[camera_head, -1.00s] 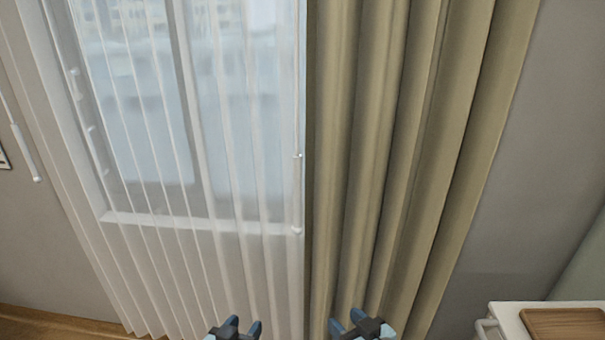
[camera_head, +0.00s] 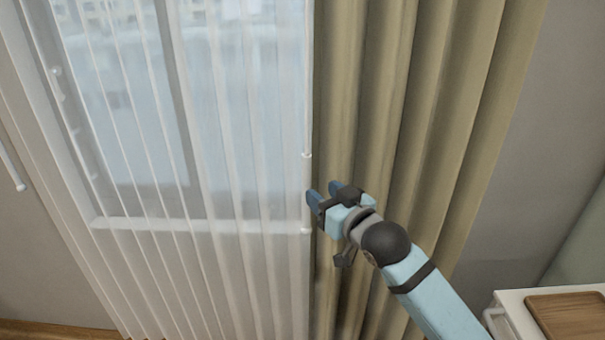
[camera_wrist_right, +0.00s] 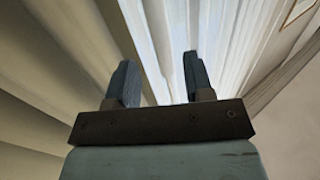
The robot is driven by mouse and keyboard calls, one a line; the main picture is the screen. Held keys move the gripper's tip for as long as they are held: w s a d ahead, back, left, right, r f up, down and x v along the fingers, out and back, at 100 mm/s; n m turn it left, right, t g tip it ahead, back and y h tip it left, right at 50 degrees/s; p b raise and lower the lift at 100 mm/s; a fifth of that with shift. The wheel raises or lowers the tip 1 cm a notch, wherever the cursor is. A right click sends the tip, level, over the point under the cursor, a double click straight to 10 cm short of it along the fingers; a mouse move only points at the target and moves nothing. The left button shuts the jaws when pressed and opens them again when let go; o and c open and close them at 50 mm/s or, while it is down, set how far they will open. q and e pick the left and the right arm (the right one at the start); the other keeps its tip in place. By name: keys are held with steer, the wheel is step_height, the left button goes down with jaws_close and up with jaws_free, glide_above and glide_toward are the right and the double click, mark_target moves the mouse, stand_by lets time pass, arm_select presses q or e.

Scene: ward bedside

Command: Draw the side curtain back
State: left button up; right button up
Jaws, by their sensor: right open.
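The beige side curtain (camera_head: 385,110) hangs in deep folds right of the window, and its left edge meets the white sheer curtain (camera_head: 240,270). A thin white wand (camera_head: 306,155) hangs along that edge. My right gripper (camera_head: 322,190) is open, with its fingertips just in front of the beige curtain's left edge, close to the wand. In the right wrist view the two open fingers (camera_wrist_right: 158,78) point at the sheer, with beige folds to the left; nothing shows between them. Contact with the cloth cannot be told. My left gripper is out of view.
The window (camera_head: 120,100) shows through the sheer. A white bedside cabinet (camera_head: 510,318) with a brown tray (camera_head: 570,312) stands at the lower right. Another white wand (camera_head: 12,165) hangs at the far left. Bare grey wall lies right of the beige curtain.

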mark_target(309, 183)
steer(key=p+x, duration=0.1)
steer(key=x, duration=0.7)
steer(key=shift+w+a, duration=0.2)
jaws_close()
steer(key=d+p, duration=0.2)
steer(key=d, duration=0.7)
steer(key=shift+d, duration=0.45)
steer(key=shift+a, duration=0.1)
